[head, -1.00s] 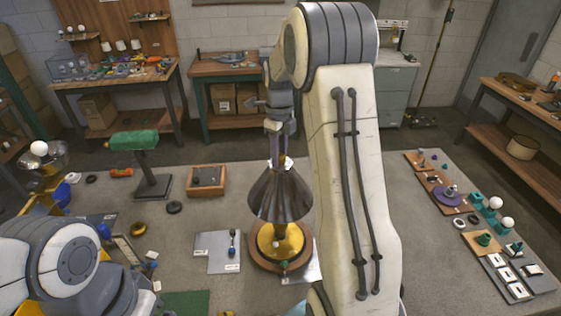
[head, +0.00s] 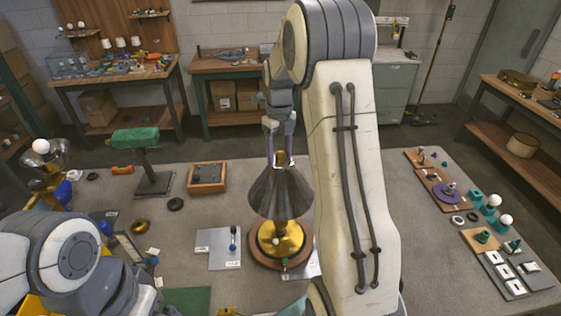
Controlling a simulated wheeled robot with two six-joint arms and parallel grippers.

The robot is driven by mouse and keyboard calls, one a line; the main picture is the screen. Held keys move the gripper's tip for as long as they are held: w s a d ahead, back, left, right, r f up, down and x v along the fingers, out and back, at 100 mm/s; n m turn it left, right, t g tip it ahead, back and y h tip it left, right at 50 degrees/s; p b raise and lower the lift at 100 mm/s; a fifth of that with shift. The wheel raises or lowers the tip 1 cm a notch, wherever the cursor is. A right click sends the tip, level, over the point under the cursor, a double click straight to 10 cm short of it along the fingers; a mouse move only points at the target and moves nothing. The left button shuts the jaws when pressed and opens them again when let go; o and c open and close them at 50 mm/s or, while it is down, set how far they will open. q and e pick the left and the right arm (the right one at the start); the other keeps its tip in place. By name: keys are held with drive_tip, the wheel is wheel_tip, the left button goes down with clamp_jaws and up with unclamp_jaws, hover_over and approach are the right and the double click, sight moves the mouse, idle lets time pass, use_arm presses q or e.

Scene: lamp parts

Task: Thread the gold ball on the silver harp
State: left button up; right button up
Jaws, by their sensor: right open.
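A lamp stands near the middle of the table with a dark cone shade (head: 280,193) over a shiny gold base (head: 281,240). My right gripper (head: 281,158) is above the top of the shade, pointing down, its fingers spread on either side of the lamp's top. A small gold spot, probably the gold ball, shows between the fingertips at the shade top; it is too small to tell how it sits on the harp. The silver harp is mostly hidden by the shade and fingers. My left gripper is not in view; only my left arm shows at lower left.
A green-topped stand (head: 137,140) and a wooden tray (head: 207,177) are left of the lamp. A light grey panel (head: 217,248) with a small tool lies beside its base. Boards with small parts and white bulbs (head: 506,220) are at right. My right arm hides the table right of the lamp.

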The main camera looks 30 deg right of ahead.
drive_tip(key=shift+d+f, duration=0.2)
drive_tip(key=shift+f, duration=0.05)
